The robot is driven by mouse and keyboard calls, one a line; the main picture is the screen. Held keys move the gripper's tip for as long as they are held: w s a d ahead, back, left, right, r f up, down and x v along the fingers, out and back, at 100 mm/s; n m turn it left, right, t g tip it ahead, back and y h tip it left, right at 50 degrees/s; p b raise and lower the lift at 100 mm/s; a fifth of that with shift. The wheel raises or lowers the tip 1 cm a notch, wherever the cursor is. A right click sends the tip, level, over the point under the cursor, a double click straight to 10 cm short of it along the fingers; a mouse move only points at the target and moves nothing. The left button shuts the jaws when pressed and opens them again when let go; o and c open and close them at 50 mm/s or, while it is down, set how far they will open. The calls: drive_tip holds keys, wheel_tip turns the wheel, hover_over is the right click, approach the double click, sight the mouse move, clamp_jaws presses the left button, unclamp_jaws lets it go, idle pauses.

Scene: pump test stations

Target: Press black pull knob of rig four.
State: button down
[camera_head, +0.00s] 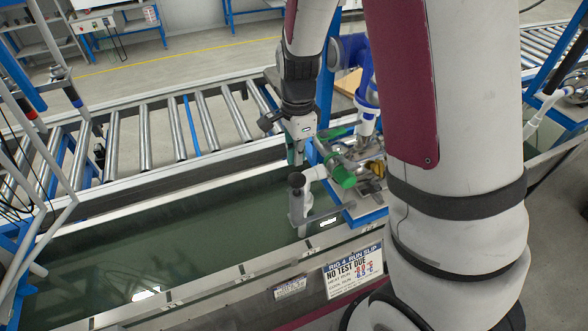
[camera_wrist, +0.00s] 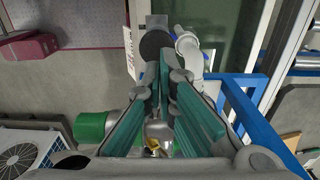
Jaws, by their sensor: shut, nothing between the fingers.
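The black pull knob (camera_head: 296,180) is a dark round cap on top of a grey upright post at the near edge of rig four's water tank. In the wrist view the dark round knob (camera_wrist: 156,44) lies just beyond my fingertips. My gripper (camera_head: 297,158) points down right above the knob; its green-padded fingers (camera_wrist: 165,72) are together and hold nothing. Whether the tips touch the knob cannot be told. A sign (camera_head: 354,268) reading "RIG 4 RUN SLIP, NO TEST DUE" hangs on the tank front below.
A white pipe elbow (camera_head: 314,174) stands close beside the knob, and a green cylinder (camera_head: 342,176) and metal fittings are to its right. Blue frame bars (camera_wrist: 250,110) stand near my fingers. A roller conveyor (camera_head: 145,140) runs behind the tank of dark water (camera_head: 170,240).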

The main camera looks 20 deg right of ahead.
sight(296, 176)
wheel_tip(296, 176, up, 5)
drive_tip(key=shift+a+r, duration=0.15)
idle(1.4)
